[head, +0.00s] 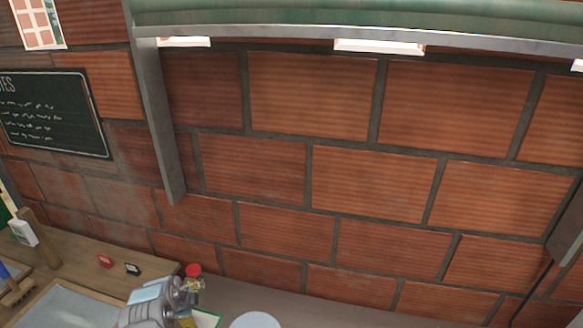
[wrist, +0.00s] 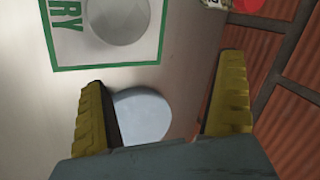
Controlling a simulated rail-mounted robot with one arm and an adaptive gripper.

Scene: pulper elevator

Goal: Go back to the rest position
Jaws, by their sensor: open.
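My gripper (wrist: 165,72) shows in the wrist view with its two yellow-padded fingers wide apart. It is open, and nothing is held between the fingers. A pale round disc (wrist: 143,115) lies on the light surface below, seen partly between the fingers and partly hidden by the gripper body. The disc also shows at the bottom edge of the head view (head: 255,321). In the head view, grey rounded metal parts at the bottom, left of the disc, look like my arm, with the gripper mostly cut off.
A red-lidded jar (head: 194,271) stands near the brick wall (head: 380,180). A green-bordered sheet (wrist: 62,66) with a grey circle lies on the counter. A metal post (head: 158,115) stands before the wall.

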